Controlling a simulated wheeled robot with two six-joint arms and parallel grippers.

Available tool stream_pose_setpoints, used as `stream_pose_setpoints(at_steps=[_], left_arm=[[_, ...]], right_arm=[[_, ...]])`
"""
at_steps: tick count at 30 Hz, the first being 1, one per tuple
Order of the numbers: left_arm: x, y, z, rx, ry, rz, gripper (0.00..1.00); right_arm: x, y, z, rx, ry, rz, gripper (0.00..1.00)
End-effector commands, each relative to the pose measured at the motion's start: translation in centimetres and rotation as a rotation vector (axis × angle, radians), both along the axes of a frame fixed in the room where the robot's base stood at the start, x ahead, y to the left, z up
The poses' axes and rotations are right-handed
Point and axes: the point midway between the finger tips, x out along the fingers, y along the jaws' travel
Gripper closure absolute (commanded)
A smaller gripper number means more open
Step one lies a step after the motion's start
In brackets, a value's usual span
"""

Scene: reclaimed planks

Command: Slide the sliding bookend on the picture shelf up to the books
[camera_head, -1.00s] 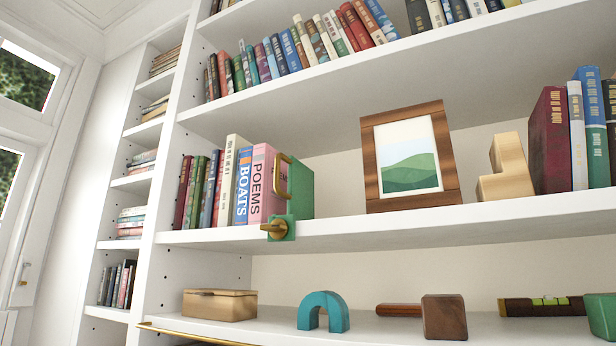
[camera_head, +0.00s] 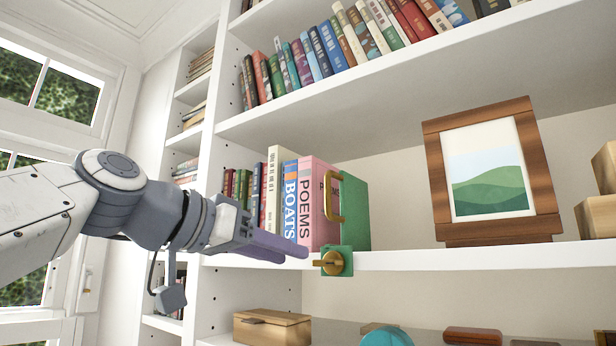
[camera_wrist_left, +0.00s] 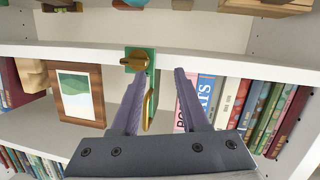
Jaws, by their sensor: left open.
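The sliding bookend (camera_head: 356,212) is a green upright with a brass handle and a small green plate with a brass knob at the shelf's front edge. It stands on the picture shelf (camera_head: 450,259), right of the books (camera_head: 318,200), the nearest being a pink POEMS book. In the left wrist view, seen upside down, a pale strip shows between the bookend (camera_wrist_left: 151,60) and the pink book (camera_wrist_left: 186,117). My left gripper (camera_head: 300,252) is open and empty in front of the books, left of the knob. The wrist view shows its fingers (camera_wrist_left: 160,72) apart, one overlapping the bookend. My right gripper is out of view.
A framed picture (camera_head: 489,172) stands right of the bookend, with a wooden block (camera_head: 598,215) beyond it. A wooden box (camera_head: 272,328) and a teal arch (camera_head: 386,337) are on the shelf below. Books fill part of the shelf above. The shelf between bookend and picture is clear.

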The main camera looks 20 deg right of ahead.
Motion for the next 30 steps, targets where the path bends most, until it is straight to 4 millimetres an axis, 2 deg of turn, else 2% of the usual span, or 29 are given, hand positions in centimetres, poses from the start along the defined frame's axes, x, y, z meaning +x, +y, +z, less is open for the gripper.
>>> stream_pose_setpoints(at_steps=[1, 3, 6, 9, 14, 24, 30], left_arm=[[-0.3, 0.3, 3.1, -0.029, -0.058, -0.01, 0.55], [-1.0, 0.6, 6.2, -0.062, -0.128, -0.027, 0.55], [-1.9, 1.0, 9.1, -0.093, -0.202, -0.046, 0.55], [-2.3, 1.0, 10.5, -0.108, -0.236, -0.056, 0.55], [-1.8, -0.6, 10.9, -0.11, -0.241, -0.062, 0.55], [1.0, -6.1, 11.0, -0.109, -0.24, -0.059, 0.55], [2.0, -7.9, 10.7, -0.109, -0.241, -0.058, 0.55]], right_arm=[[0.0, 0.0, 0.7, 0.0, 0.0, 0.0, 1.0], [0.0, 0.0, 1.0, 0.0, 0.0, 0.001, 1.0], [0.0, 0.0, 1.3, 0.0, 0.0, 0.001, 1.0], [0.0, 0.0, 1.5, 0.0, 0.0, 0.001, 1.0], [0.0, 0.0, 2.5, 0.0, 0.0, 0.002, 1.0], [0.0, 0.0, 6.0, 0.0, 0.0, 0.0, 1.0], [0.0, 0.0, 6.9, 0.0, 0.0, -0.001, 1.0]])
